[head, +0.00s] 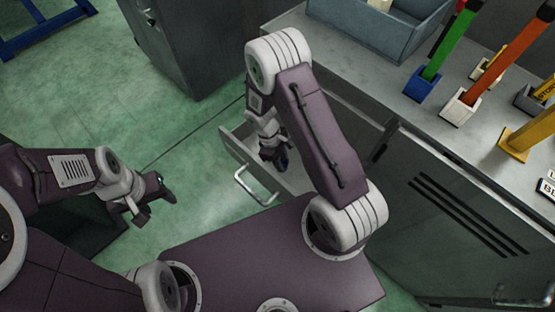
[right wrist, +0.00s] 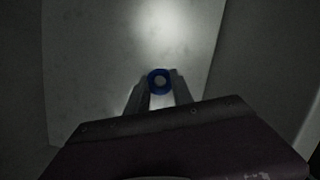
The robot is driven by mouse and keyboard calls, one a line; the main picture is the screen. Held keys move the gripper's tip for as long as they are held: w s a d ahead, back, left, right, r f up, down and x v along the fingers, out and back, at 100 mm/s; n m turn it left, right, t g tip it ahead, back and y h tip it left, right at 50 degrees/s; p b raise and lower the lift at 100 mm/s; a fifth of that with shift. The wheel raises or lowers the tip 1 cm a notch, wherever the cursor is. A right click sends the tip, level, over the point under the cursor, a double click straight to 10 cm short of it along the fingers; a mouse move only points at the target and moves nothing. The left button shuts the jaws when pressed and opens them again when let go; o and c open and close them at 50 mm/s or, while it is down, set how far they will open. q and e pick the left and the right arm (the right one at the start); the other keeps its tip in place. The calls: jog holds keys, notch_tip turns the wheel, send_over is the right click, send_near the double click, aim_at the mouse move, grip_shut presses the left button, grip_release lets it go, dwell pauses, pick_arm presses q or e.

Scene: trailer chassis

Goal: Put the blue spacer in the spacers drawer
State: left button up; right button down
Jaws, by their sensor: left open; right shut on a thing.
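The blue spacer (right wrist: 159,81) is a small blue ring. It sits between the fingertips of my right gripper (right wrist: 158,90), which is shut on it, above a pale flat surface. In the head view my right gripper (head: 275,156) points down into an open drawer (head: 236,152), with a dark blue bit at its tip. I cannot tell whether the spacer touches the drawer floor (right wrist: 95,50). No label shows on this drawer. My left gripper (head: 150,198) is open and empty over the green floor, left of the drawer.
The drawer has a metal bar handle (head: 257,187) and sticks out from the grey workbench (head: 365,95). On the bench are a grey-blue bin (head: 385,35) and several coloured tools in small holders. A dark cabinet (head: 185,45) stands behind. Green floor is free at the left.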

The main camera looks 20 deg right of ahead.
jog(key=shift+s+d+r, duration=0.1)
jog(key=shift+s+d, duration=0.05)
jog(key=shift+s, duration=0.1)
jog(key=c, duration=1.1)
grip_release()
jog(key=shift+w+f, duration=0.2)
jog(key=shift+f, duration=0.05)
pick_arm(q)
jog(key=shift+s+d, duration=0.15)
jog(key=shift+s, duration=0.1)
pick_arm(e)
jog(key=shift+s, duration=0.1)
jog(key=shift+r, duration=0.4)
pick_arm(q)
notch_tip(320, 180, up, 3)
jog(key=p, duration=0.3)
jog(key=shift+r, duration=0.1)
pick_arm(e)
jog(key=v, duration=0.7)
jog(key=shift+r, duration=0.1)
